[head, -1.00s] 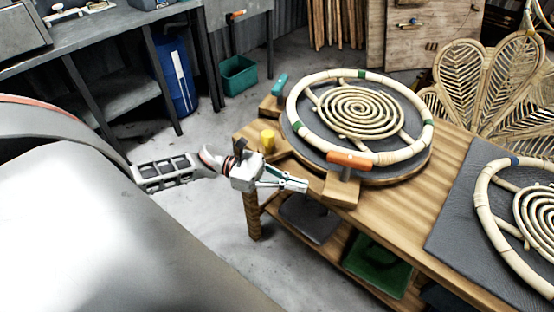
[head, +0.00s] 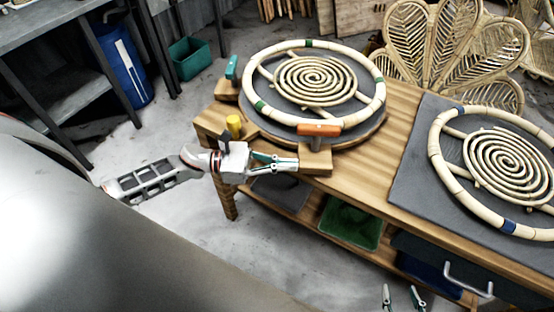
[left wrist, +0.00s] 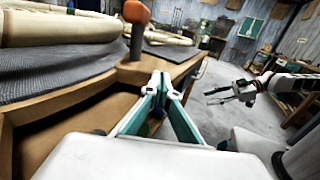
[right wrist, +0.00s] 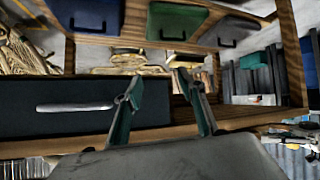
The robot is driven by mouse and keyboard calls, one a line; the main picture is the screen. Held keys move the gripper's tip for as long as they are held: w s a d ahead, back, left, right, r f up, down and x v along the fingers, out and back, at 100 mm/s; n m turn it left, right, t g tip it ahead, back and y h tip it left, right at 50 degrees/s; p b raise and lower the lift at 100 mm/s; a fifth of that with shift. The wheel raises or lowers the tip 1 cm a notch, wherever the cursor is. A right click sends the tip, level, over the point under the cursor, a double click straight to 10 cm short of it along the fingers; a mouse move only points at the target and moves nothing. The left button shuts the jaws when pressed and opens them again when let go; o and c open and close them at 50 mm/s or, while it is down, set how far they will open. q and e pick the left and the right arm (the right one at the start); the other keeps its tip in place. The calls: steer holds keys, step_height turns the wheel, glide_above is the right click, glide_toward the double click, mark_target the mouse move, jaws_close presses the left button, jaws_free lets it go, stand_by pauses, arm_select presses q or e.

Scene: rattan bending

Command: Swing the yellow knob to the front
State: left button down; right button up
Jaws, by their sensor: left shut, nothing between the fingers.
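The yellow knob (head: 234,126) is an upright cylinder at the bench's left end, beside the round dark disc. My left gripper (head: 296,164) is shut and empty; its wrist is in front of the yellow knob in the head view, and its fingertips are close to the wooden block under the orange handle (head: 318,130). In the left wrist view the fingertips (left wrist: 160,84) meet just below the orange handle (left wrist: 136,12); the yellow knob does not show there. My right gripper (head: 403,298) is at the bottom edge of the head view; the right wrist view shows its fingers (right wrist: 158,92) apart and empty.
A rattan ring with a spiral (head: 315,80) lies on the disc. A teal handle (head: 232,67) is at its left. A second ring (head: 500,165) lies on a grey mat (head: 405,178). Below are a green bin (head: 350,222) and a drawer handle (head: 468,280).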

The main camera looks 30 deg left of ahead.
mark_target(317, 170)
arm_select(q)
steer(key=w+d+n+t+y, duration=0.1)
steer(key=d, duration=0.1)
steer(key=d+n+t+p, duration=0.1)
steer(key=d+t, duration=0.1)
steer(key=d, duration=0.1)
steer(key=w+d+n+t+y, duration=0.1)
steer(key=d, duration=0.2)
steer(key=shift+w+d+r+y+p, duration=0.1)
steer(key=shift+w+d+y+p, duration=0.1)
steer(key=shift+w+y+p, duration=0.1)
steer(key=shift+w+d+n+t, duration=0.15)
steer(key=shift+d+n+t, duration=0.15)
steer(key=shift+t, duration=0.1)
arm_select(e)
steer(key=shift+s+a+r, duration=0.25)
steer(key=shift+s+a, duration=0.05)
steer(key=shift+s, duration=0.3)
arm_select(q)
steer(key=shift+a, duration=0.1)
arm_select(e)
steer(key=shift+w+r, duration=0.15)
